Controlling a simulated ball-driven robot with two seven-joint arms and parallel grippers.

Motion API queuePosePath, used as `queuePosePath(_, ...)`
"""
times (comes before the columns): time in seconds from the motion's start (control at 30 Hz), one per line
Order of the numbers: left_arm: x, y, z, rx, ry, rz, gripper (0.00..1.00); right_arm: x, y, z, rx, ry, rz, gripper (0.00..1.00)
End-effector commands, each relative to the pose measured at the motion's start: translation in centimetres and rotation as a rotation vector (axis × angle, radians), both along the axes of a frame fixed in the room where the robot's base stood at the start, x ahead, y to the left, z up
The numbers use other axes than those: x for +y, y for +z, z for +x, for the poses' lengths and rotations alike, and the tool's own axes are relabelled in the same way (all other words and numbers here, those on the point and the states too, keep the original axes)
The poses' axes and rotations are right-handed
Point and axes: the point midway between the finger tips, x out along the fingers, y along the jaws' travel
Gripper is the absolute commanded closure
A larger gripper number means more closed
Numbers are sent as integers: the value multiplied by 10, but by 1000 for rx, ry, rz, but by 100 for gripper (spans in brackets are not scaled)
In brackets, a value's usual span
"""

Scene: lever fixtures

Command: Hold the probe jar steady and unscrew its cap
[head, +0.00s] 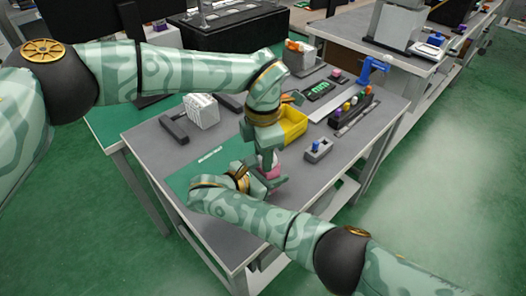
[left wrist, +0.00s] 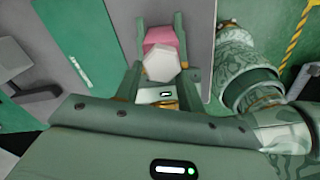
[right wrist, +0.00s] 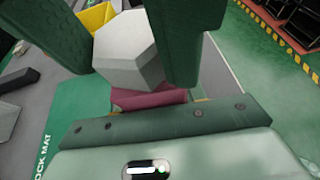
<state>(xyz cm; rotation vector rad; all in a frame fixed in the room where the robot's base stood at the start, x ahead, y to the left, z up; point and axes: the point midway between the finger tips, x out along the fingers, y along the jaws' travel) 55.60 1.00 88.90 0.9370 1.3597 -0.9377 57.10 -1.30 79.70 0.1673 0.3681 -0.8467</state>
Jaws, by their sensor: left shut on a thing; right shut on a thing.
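The probe jar shows as a pink body (head: 268,172) with a pale grey, six-sided cap on it, over the front part of the workbench. In the left wrist view the pale cap (left wrist: 163,63) lies in front of the pink body (left wrist: 161,37). In the right wrist view the cap (right wrist: 128,48) looks large, with the pink body (right wrist: 148,98) below it. My left gripper (head: 268,157) reaches down from above and is shut at the cap. My right gripper (head: 264,182) comes in low from the front and is shut around the jar. The fingers hide much of the contact.
A yellow bin (head: 292,125) stands just behind the grippers. A small grey fixture with a blue knob (head: 317,149) stands to the right. A white ribbed block (head: 201,111) stands at the back left. A green mat (right wrist: 62,120) lies on the bench at the left.

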Motion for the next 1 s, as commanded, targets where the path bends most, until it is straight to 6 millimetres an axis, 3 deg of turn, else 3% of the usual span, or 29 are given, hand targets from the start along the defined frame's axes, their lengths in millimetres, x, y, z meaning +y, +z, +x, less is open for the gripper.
queuePosePath(0.07,0,0,-1,0,44,0,88,0,-2,-1,4,-1,2,87)
queuePosePath(0.23,-2,0,-3,1,343,-1,88,0,-2,-1,4,-1,2,87)
queuePosePath(1.0,-2,14,-3,-1,344,0,88,0,-2,-1,4,-1,2,87)
